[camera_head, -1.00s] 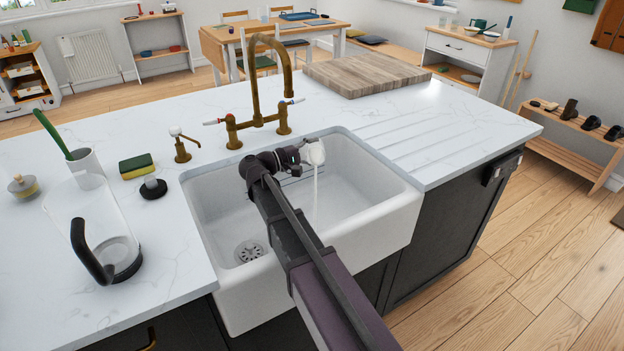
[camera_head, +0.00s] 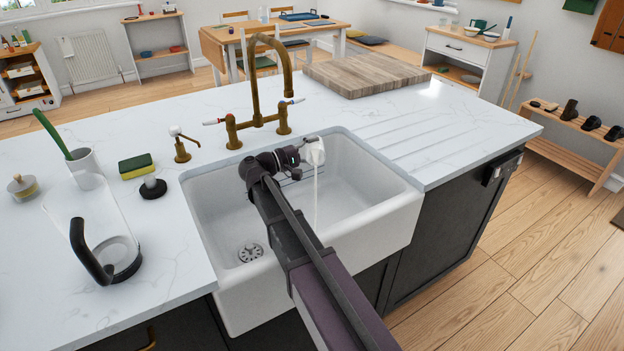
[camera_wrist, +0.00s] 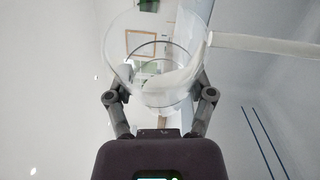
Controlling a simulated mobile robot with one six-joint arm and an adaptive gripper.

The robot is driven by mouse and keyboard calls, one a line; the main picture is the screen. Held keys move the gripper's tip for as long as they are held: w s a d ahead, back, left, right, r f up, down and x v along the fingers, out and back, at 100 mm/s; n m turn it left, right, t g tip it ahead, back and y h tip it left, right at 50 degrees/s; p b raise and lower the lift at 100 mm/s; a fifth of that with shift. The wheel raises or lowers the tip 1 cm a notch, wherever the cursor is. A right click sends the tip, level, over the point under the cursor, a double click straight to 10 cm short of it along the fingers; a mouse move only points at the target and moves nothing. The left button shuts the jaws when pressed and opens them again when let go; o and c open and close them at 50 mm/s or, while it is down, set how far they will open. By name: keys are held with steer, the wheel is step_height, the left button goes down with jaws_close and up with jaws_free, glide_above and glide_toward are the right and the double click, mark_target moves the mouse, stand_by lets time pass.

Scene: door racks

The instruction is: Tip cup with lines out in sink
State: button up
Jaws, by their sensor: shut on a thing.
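The cup (camera_head: 314,151) is held tilted over the sink (camera_head: 352,182), and a thin white stream (camera_head: 316,195) falls from it into the basin. In the wrist view the cup (camera_wrist: 150,40) looks clear, with whitish liquid (camera_wrist: 175,90) along one side and a pale stream (camera_wrist: 255,43) leaving to the right. My gripper (camera_head: 291,156) is shut on the cup, one finger on each side, also seen in the wrist view (camera_wrist: 157,95). I cannot make out lines on the cup itself.
A brass tap (camera_head: 258,100) stands behind the sink. A clear jug (camera_head: 105,235), a sponge (camera_head: 137,166) and a mug with a green brush (camera_head: 85,168) stand to the left. A wooden board (camera_head: 366,72) lies behind; the grooved counter (camera_head: 420,135) at right is clear.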

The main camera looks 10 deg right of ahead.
steer(key=shift+s+r+m, duration=0.15)
steer(key=shift+r+m, duration=0.1)
steer(key=shift+m, duration=0.35)
stand_by(0.3)
steer(key=shift+w+f+n, duration=0.25)
steer(key=shift+f+n, duration=0.05)
steer(key=shift+n, duration=0.6)
steer(key=shift+w+d+f+n+y, duration=0.15)
steer(key=shift+w+f+n+y, duration=0.5)
steer(key=shift+n, duration=0.25)
steer(key=shift+r, duration=0.1)
steer(key=shift+n+p, duration=0.3)
